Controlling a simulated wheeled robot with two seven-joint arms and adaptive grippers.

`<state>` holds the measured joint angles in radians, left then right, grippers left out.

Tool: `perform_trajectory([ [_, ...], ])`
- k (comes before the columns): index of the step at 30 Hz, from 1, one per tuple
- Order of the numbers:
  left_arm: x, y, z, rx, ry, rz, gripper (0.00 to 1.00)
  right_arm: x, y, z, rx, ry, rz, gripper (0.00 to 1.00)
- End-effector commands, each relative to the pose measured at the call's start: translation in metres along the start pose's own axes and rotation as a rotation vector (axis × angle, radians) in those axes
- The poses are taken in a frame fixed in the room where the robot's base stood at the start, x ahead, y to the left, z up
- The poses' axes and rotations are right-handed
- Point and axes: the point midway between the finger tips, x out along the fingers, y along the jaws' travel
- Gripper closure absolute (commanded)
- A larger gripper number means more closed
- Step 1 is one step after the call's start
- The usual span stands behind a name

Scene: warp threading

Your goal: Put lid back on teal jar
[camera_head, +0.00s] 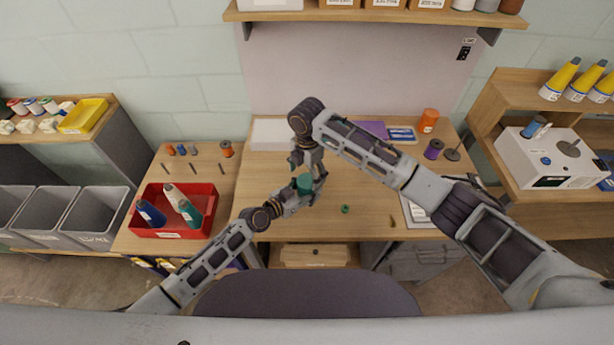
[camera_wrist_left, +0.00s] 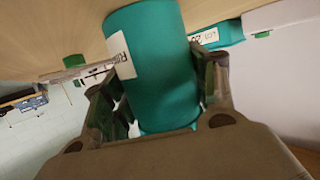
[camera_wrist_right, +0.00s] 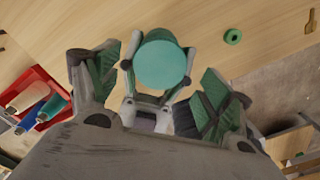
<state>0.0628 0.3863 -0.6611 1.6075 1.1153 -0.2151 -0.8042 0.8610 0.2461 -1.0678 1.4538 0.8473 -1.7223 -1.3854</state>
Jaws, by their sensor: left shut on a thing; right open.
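The teal jar (camera_head: 303,181) is held above the table in my left gripper (camera_head: 297,195). In the left wrist view the jar (camera_wrist_left: 155,75) fills the space between the fingers and shows a white label. In the right wrist view a round, flat, lighter teal end (camera_wrist_right: 162,64) faces the camera; I cannot tell whether this is the lid or the jar's own end. My right gripper (camera_head: 308,160) is just above the jar, its fingers open and apart from it in the right wrist view (camera_wrist_right: 155,85). No separate lid is clearly identifiable.
A small green ring (camera_head: 345,208) lies on the wooden table (camera_head: 365,190). A red tray (camera_head: 172,229) with several cones stands left. A purple spool (camera_head: 433,149) and an orange container (camera_head: 428,121) stand at the back right. The table's middle is mostly clear.

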Motion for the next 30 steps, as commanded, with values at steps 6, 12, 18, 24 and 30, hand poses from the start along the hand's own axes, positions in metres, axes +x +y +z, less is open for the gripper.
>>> perform_trajectory([
  [6, 0.0, 0.0, 0.0, 0.0, 0.0, 0.0, 1.0, -0.016, 0.0, 0.0, 0.0, 0.001, 0.0, 0.2],
  [12, 0.0, 0.0, 0.0, 0.0, 0.0, 0.0, 1.0, -0.018, 0.0, 0.0, 0.0, 0.001, -0.001, 0.2],
  [18, 0.0, 0.0, 0.0, 0.0, 0.0, 0.0, 1.0, -0.017, 0.0, 0.0, 0.0, 0.001, -0.001, 0.06],
  [24, 0.0, 0.0, 0.0, 0.0, 0.0, 0.0, 1.0, -0.017, 0.0, 0.0, -0.001, 0.001, -0.001, 0.0],
  [30, 0.0, 0.0, 0.0, 0.0, 0.0, 0.0, 1.0, -0.017, 0.0, 0.0, -0.001, 0.001, -0.001, 0.0],
])
